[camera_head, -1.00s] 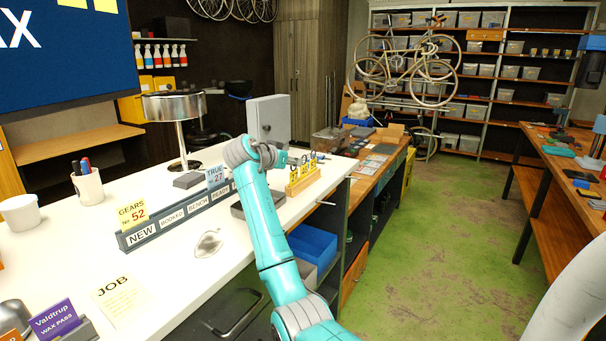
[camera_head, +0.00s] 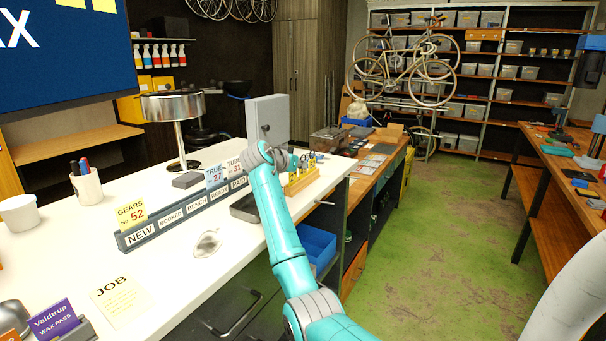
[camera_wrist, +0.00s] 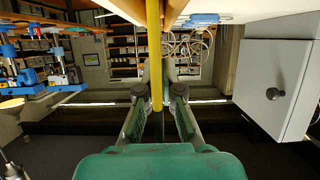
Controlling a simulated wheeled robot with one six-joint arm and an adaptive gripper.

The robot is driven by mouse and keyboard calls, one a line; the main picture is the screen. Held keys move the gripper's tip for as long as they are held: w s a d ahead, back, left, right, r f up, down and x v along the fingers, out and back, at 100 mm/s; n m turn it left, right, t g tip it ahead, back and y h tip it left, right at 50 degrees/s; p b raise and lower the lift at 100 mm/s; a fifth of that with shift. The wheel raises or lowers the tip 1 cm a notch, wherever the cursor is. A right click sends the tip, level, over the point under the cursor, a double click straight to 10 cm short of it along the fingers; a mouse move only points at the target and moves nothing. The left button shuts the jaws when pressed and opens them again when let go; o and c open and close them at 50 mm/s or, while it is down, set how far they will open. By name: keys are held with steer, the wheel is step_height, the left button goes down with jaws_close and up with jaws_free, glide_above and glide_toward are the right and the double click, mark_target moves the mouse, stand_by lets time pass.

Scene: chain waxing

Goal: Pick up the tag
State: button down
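Several small yellow tags (camera_head: 311,160) stand on a wooden rack (camera_head: 302,182) on the white counter. My gripper (camera_head: 291,160) is at this rack, and my wrist hides part of it. In the wrist view, a narrow yellow strip (camera_wrist: 154,45) runs upright between the fingers of my gripper (camera_wrist: 162,75). I cannot tell whether it is a tag seen edge-on or whether the fingers press on it. Other tags stand in a grey labelled rail: GEARS 52 (camera_head: 131,214), TRUE 27 (camera_head: 214,176) and a pink-white one (camera_head: 236,167).
A grey cabinet (camera_head: 268,117) stands behind my wrist; it shows close on the right in the wrist view (camera_wrist: 277,80). A metal lamp (camera_head: 176,107), a grey tray (camera_head: 245,208) and a strainer-like object (camera_head: 207,243) are on the counter.

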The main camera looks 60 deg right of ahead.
stand_by(0.3)
step_height(320, 180, up, 10)
stand_by(0.5)
stand_by(0.4)
